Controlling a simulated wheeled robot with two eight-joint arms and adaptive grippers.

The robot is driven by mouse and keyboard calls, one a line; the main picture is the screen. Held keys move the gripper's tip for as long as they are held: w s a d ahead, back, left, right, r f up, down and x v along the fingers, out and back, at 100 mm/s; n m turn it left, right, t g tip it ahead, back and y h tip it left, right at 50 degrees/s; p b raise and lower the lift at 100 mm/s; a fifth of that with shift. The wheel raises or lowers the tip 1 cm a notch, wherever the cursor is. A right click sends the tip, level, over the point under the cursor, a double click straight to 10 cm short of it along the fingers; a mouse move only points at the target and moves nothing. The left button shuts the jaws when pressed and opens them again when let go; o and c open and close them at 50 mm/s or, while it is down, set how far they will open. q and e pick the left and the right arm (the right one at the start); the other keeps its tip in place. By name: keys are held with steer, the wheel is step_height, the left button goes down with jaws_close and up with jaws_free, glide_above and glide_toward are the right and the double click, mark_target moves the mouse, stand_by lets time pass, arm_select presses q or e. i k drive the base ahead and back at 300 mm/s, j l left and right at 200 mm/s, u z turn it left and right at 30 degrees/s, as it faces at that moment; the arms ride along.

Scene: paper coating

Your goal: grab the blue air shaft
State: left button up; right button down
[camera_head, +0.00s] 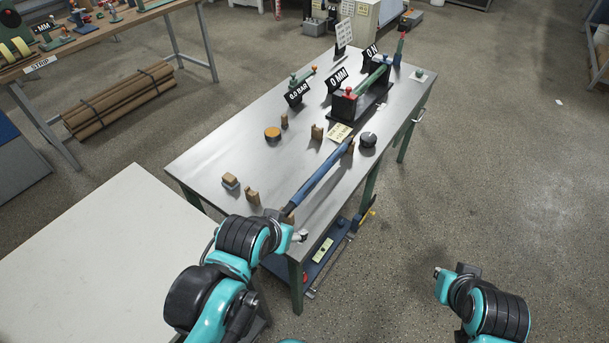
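The blue air shaft (318,182) lies slantwise along the near right part of the grey metal table (215,158). Its far end is by a small wooden block (351,147). My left gripper (280,217) is at the near end of the shaft, at the table's front edge. The arm and wrist partly hide that end, so I cannot tell whether the fingers touch it or how far apart they are. My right gripper (455,270) is over the floor to the right of the table, away from the shaft. Its fingers are too small to read.
Wooden blocks (252,197), an orange-topped round piece (272,134) and a dark round piece (368,140) stand around the shaft. A red and green roller device (345,104) is farther back. A bare white table (95,265) is at left.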

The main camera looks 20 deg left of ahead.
mark_target(303, 192)
steer(key=i+l, duration=0.35)
steer(key=i, duration=0.15)
steer(key=i+l, duration=0.4)
steer(key=i, duration=0.15)
